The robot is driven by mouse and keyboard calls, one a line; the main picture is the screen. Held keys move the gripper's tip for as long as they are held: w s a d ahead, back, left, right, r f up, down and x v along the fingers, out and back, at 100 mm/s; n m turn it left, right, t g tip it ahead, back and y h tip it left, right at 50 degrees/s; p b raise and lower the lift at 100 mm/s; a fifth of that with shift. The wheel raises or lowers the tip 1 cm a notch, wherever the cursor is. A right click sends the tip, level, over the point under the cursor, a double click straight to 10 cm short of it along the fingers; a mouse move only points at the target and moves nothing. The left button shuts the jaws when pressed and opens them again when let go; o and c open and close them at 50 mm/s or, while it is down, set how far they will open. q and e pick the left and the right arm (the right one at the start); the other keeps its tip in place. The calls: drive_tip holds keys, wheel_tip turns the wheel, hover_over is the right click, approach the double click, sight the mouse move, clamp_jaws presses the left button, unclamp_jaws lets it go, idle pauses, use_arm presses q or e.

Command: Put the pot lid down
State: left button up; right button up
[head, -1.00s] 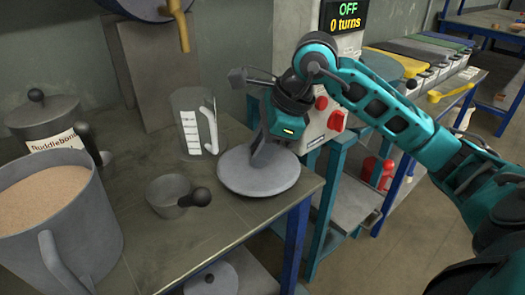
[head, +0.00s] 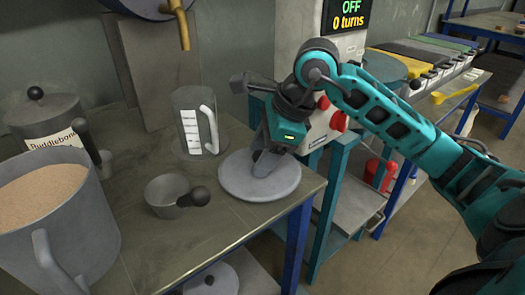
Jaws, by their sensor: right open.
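The pot lid, a round grey disc (head: 240,184), lies flat on the worktable (head: 150,243) near its right front corner. My right gripper (head: 264,166) points down over the middle of the lid, its fingers close to or touching it. It is open; the fingers and hand hide the lid's knob, so I cannot tell whether they still touch it. My left gripper is not in view.
A big grey pot of tan grain (head: 70,245) stands front left, a labelled lidded canister (head: 45,115) behind it. A measuring jug (head: 190,125) and a small black-handled cup (head: 168,196) stand beside the lid. Another knobbed lid (head: 222,284) lies below the tabletop.

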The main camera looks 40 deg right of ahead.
drive_tip(key=shift+d+r, duration=0.1)
drive_tip(key=shift+r, duration=0.3)
drive_tip(key=p+v, duration=0.2)
drive_tip(key=v, duration=0.9)
drive_tip(key=shift+s+r, duration=0.15)
drive_tip(key=shift+s, duration=0.05)
